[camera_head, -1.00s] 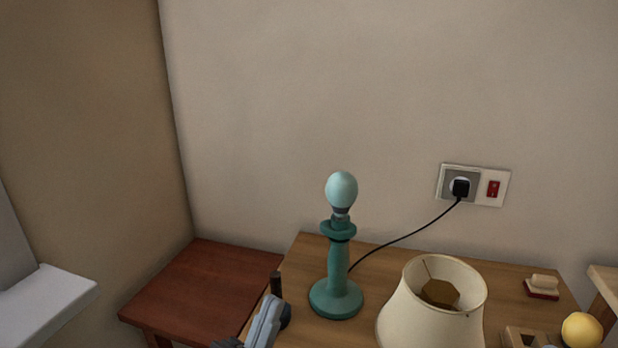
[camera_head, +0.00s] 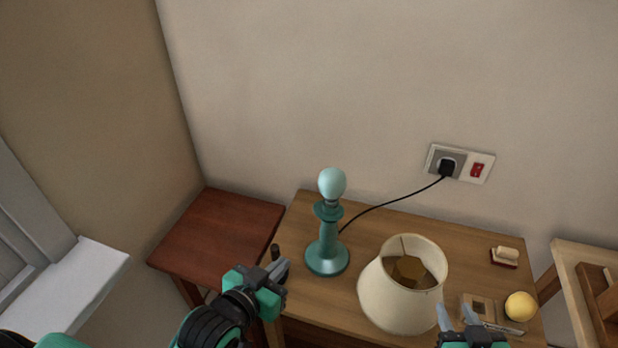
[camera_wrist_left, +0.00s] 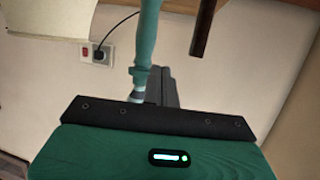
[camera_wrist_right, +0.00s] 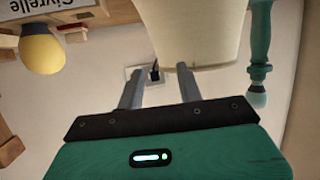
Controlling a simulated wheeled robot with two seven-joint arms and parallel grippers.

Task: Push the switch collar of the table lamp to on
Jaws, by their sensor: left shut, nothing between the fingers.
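The teal table lamp (camera_head: 327,240) stands upright on the wooden table, its shade off. A pale bulb (camera_head: 332,184) sits on top, with a teal flared collar (camera_head: 328,211) just below it. I cannot tell the switch's position. My left gripper (camera_head: 279,268) is shut and empty, left of the lamp base and apart from it in the head view. In the left wrist view the lamp stem (camera_wrist_left: 147,45) appears upside down beyond the fingers. My right gripper (camera_head: 459,314) is open and empty, right of the cream shade (camera_head: 403,300); its fingers show apart in the right wrist view (camera_wrist_right: 160,88).
A black cord (camera_head: 385,204) runs from the lamp to a wall socket with a red switch (camera_head: 477,170). A yellow ball (camera_head: 520,306), a wooden box (camera_head: 477,306) and a brush-like block (camera_head: 505,256) lie right. A reddish side table (camera_head: 218,235) is empty.

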